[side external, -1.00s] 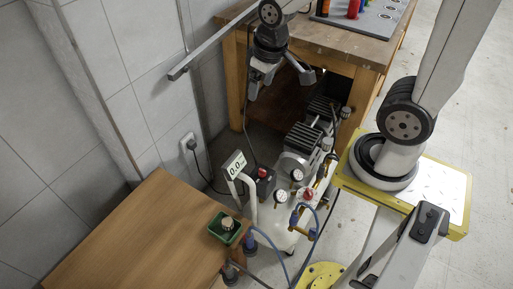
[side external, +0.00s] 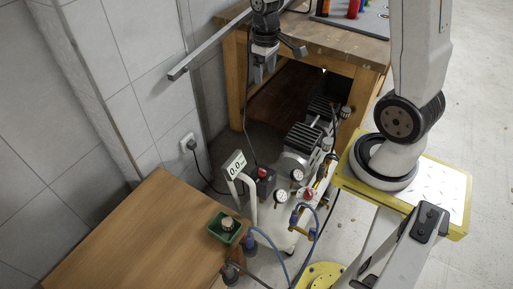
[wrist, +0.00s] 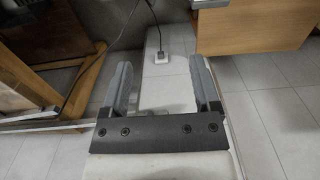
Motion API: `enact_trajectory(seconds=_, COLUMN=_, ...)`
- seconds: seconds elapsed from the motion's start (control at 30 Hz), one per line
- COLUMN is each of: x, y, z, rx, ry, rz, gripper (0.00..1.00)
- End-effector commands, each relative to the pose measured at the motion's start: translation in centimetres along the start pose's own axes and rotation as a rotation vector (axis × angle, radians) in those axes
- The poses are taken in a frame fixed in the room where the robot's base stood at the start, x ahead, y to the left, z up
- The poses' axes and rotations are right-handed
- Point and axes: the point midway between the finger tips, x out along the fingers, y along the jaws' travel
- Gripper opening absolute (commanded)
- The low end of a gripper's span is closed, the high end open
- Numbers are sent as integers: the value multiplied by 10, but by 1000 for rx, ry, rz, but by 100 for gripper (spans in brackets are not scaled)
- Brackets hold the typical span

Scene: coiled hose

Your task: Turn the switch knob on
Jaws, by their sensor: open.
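The switch appears to be a small black box with a red knob (side external: 262,172) on the compressor (side external: 300,145), in the side external view. It is too small to tell which way the knob is turned. My gripper (side external: 276,66) hangs well above and behind it, beside the workbench, apart from the compressor. In the wrist view my gripper (wrist: 160,75) is open, with both fingers apart and nothing between them. The knob does not show in the wrist view.
Another red knob (side external: 309,194) sits among gauges and blue hoses. A wooden table (side external: 130,235) carries a green tray (side external: 225,228). The workbench (side external: 345,50) stands behind. A wall socket with a plugged cable (wrist: 161,57) shows between my fingers.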

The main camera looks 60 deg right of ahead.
Motion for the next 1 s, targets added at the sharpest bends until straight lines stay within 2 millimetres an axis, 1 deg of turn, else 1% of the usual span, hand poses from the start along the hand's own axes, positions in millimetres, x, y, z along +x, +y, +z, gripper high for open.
enact_trajectory(seconds=0.03, x=10, y=0, z=1, rx=0, ry=-5, rz=-2, gripper=79)
enact_trajectory(seconds=0.17, x=32, y=-1, z=1, rx=0, ry=-4, rz=-1, gripper=79)
enact_trajectory(seconds=0.27, x=54, y=-1, z=1, rx=0, ry=-6, rz=-2, gripper=79)
enact_trajectory(seconds=0.6, x=142, y=-1, z=2, rx=0, ry=-7, rz=-2, gripper=79)
enact_trajectory(seconds=1.0, x=242, y=-1, z=2, rx=0, ry=-4, rz=-1, gripper=79)
